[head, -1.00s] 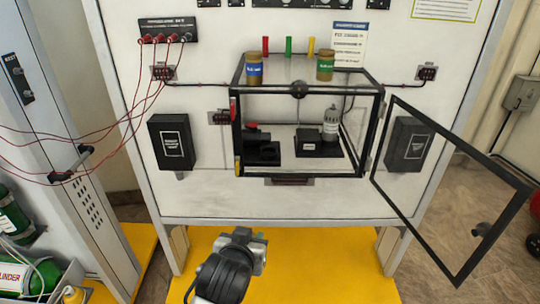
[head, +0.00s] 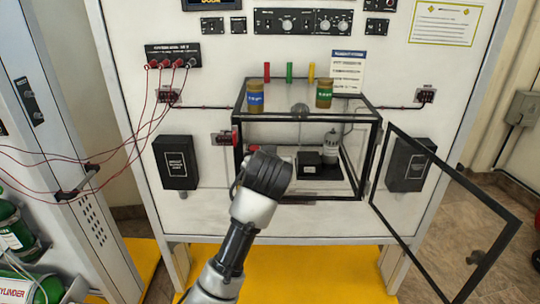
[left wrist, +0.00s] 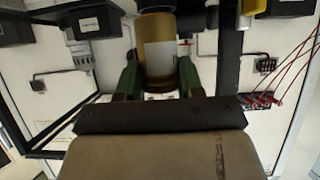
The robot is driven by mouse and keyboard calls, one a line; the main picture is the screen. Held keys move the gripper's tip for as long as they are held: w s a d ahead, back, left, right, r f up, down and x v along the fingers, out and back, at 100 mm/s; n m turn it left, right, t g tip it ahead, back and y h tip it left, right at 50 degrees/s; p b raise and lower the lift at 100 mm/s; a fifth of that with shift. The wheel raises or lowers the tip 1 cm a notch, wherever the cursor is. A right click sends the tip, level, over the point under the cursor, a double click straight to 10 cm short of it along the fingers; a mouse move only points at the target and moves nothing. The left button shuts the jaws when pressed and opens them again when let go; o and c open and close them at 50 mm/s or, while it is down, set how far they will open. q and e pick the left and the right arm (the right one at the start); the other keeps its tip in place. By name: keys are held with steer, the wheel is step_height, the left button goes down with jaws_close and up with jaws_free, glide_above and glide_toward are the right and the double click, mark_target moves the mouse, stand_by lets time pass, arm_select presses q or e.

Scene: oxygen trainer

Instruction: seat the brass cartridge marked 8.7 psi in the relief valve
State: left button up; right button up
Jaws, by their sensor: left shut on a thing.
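My left gripper (head: 266,172) is in front of the open clear case (head: 374,150); its fingers are hidden in the head view. In the left wrist view its green fingers (left wrist: 157,78) are shut on a brass cartridge (left wrist: 156,42) with a pale label I cannot read. The grey-white relief valve (head: 331,140) stands inside the case, right of the gripper; it also shows in the left wrist view (left wrist: 79,48). Two other brass cartridges, one blue-labelled (head: 255,96) and one green-labelled (head: 323,94), stand on top of the case. My right gripper is out of view.
The case's black-framed door (head: 452,215) hangs open to the right. A black block (head: 308,158) sits beside the valve. Red, green and yellow tabs stand behind the case top. Red cables (head: 140,125) hang on the left. The case's left interior is mostly hidden by my arm.

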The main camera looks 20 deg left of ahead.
arm_select(q)
steer(key=w, duration=0.2)
steer(key=w+a+p, duration=0.1)
steer(key=w, duration=0.2)
steer(key=w+a+p, duration=0.1)
steer(key=w, duration=0.1)
steer(key=shift+w+r, duration=0.1)
steer(key=shift+w, duration=0.1)
steer(key=shift+w+a+f, duration=0.1)
steer(key=shift+f, duration=0.2)
step_height(320, 180, down, 2)
steer(key=shift+f+p, duration=0.1)
steer(key=shift+p, duration=0.8)
steer(key=shift+s+f, duration=0.3)
steer(key=shift+f, duration=0.1)
steer(key=shift+w, duration=0.1)
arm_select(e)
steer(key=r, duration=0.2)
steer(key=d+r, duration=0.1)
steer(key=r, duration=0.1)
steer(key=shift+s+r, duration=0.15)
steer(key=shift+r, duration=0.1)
arm_select(q)
steer(key=o, duration=1.1)
steer(key=shift+w+f, duration=0.1)
steer(key=shift+w, duration=0.05)
